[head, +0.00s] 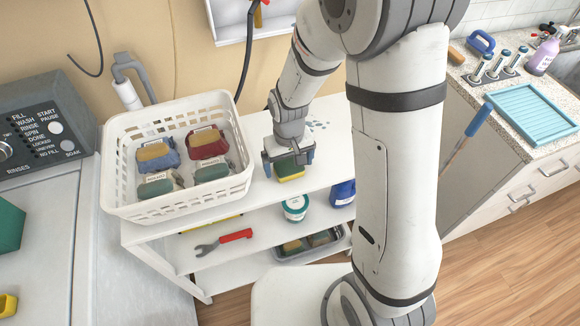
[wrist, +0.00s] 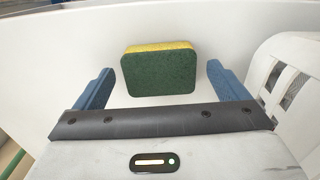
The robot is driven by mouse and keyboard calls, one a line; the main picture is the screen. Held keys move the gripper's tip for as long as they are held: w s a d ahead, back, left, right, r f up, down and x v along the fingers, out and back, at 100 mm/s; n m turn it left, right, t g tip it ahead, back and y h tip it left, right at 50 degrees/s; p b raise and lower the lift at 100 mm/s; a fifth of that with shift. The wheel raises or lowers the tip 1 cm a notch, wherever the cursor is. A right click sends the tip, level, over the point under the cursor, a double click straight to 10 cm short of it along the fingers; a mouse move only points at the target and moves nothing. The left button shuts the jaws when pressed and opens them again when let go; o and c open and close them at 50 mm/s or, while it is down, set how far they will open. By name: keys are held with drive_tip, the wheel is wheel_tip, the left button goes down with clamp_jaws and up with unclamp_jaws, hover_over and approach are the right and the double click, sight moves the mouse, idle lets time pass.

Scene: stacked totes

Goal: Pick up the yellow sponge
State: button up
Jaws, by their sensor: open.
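The yellow sponge (head: 290,170), with a dark green scouring side, is on the top shelf of the white rack. In the wrist view the sponge (wrist: 158,70) shows its green face towards me and a yellow strip along its top. My gripper (head: 288,166) is above and around the sponge in the head view and partly hides it. In the wrist view its two blue fingers (wrist: 162,85) are apart, one on each side of the sponge, with a gap on both sides. The gripper is open and holds nothing.
A white basket (head: 118,165) with several coloured items stands left of the gripper on the same rack (head: 262,205); its side shows close by in the wrist view (wrist: 285,75). Lower shelves hold a red wrench (head: 225,242) and a white-and-green tub (head: 295,208). A wall shelf (head: 232,22) is behind.

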sight(289, 165)
drive_tip(key=shift+c, duration=0.4)
drive_tip(key=c, duration=1)
drive_tip(key=shift+o, duration=0.2)
wheel_tip(289, 165, up, 10)
drive_tip(key=shift+r+b, duration=0.1)
drive_tip(key=shift+b, duration=0.25)
drive_tip(key=o, duration=0.4)
drive_tip(key=c, duration=0.4)
drive_tip(key=shift+o, duration=0.2)
drive_tip(key=shift+d+f, duration=0.1)
drive_tip(key=shift+f, duration=0.1)
